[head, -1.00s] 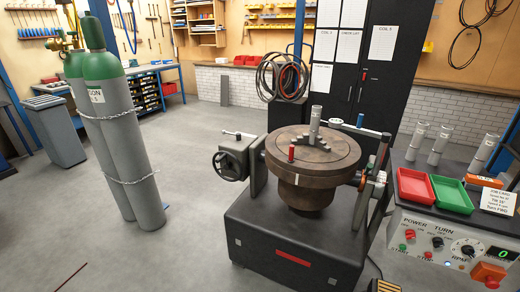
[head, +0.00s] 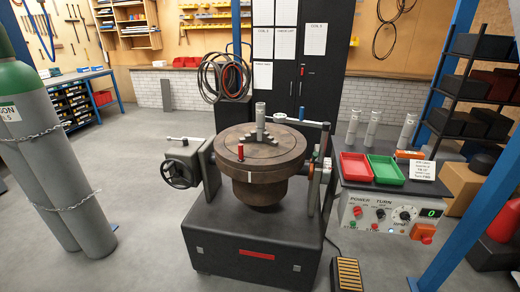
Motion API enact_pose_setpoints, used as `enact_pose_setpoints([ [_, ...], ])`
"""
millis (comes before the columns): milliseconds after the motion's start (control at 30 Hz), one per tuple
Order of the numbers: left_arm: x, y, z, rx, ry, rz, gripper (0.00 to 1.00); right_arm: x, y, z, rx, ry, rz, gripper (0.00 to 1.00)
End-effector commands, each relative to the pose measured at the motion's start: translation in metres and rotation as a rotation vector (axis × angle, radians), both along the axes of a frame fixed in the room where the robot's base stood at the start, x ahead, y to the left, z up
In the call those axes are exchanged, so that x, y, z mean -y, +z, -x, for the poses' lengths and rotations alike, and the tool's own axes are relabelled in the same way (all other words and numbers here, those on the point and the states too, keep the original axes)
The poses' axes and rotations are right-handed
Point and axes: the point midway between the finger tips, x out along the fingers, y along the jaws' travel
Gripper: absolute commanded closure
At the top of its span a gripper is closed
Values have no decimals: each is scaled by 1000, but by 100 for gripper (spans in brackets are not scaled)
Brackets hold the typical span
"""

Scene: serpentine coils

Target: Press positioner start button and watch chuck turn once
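The positioner (head: 228,232) stands in the middle of the head view, a dark box base with a round brown chuck (head: 285,150) on top. A grey cylinder stands upright at the chuck's centre, and a red-topped pin is near its front left. The control panel (head: 385,212) is to its right, with POWER and TURN labels, red and green buttons (head: 357,212), an RPM knob (head: 404,214), and a display (head: 431,212) reading 0. Which button is the start button is too small to read. Neither of my grippers is in view.
A red tray (head: 346,172) and a green tray (head: 398,180) sit on the panel's top with several grey cylinders behind. A yellow-black foot pedal (head: 347,275) lies on the floor. Chained gas cylinders (head: 45,200) stand at left, a blue post (head: 455,235) at right.

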Motion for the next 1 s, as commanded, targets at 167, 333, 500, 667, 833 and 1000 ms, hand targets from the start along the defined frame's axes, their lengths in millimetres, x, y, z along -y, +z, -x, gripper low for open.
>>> enact_pose_setpoints([
  [167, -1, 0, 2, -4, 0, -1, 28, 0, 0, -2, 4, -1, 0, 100],
  [333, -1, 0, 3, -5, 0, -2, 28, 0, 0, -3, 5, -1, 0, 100],
  [500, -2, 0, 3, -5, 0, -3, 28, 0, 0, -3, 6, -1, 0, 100],
  [667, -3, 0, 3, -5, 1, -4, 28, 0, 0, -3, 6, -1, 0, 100],
  [833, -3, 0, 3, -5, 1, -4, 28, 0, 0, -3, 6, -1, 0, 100],
  [1000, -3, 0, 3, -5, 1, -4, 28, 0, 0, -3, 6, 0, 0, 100],
])
